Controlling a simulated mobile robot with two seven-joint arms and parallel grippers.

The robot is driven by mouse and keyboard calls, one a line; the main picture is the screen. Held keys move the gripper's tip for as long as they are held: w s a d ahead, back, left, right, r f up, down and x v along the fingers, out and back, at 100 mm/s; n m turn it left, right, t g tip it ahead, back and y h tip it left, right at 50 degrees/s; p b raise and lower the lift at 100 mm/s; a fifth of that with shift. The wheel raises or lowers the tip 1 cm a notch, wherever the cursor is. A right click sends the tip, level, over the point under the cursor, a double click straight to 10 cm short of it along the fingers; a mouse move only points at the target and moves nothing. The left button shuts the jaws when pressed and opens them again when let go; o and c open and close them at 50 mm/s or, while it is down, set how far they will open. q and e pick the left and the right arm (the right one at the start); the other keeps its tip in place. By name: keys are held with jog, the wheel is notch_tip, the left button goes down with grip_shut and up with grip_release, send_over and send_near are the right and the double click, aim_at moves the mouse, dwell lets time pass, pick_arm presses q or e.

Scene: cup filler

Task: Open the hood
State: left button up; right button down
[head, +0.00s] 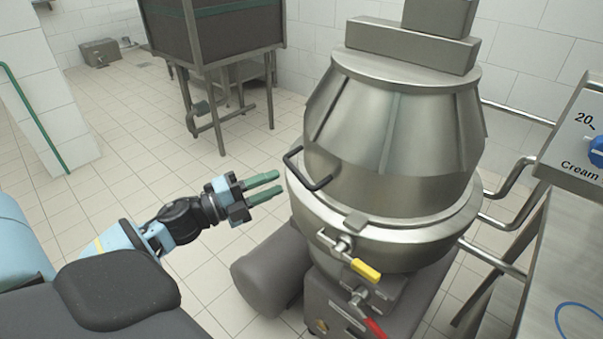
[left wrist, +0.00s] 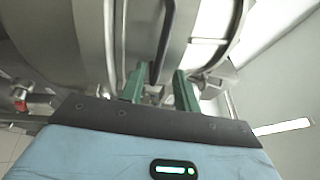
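The hood (head: 395,130) is the steel, faceted dome on top of the round machine, and it sits down on the machine's wide rim (head: 400,232). A dark bar handle (head: 308,172) sticks out from its left side. My left gripper (head: 272,187) is open, its two green fingers apart, just left of the handle and pointing at it. In the left wrist view the handle (left wrist: 160,55) runs between and beyond the green fingers (left wrist: 160,88); I cannot tell whether they touch it. My right gripper is not in view.
A yellow-handled valve (head: 365,270) and a red-handled valve (head: 374,327) stick out below the rim. A grey motor (head: 270,268) sits low at the left of the machine. A steel counter with a control panel (head: 580,140) stands at right. The tiled floor at left is open.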

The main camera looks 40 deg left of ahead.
aim_at(297, 171)
pick_arm(q)
jog(key=shift+p+x, duration=0.35)
jog(key=shift+x, duration=3.15)
grip_shut()
